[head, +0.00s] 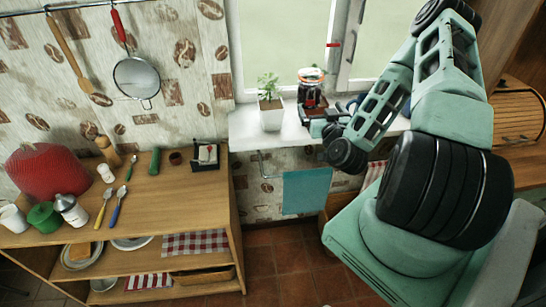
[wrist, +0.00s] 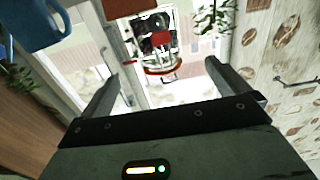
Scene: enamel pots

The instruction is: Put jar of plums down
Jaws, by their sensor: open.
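The jar of plums (head: 311,76), glassy with dark contents and an orange-red rim, stands on the white window sill (head: 245,128) right of a potted plant. In the wrist view, which looks turned over, the jar (wrist: 156,38) shows ahead, between the lines of my two fingers. My gripper (head: 318,119) is at the sill in front of the jar and hides its lower part. In the wrist view my gripper (wrist: 162,75) has its fingers wide apart with nothing clamped between them. I cannot tell whether a finger touches the jar.
The potted plant (head: 271,112) stands close left of the jar. A blue mug (wrist: 38,24) is on the other side. The window is behind. A wooden shelf unit (head: 175,190) with several kitchen things stands at the left, and a blue cloth (head: 306,190) hangs below the sill.

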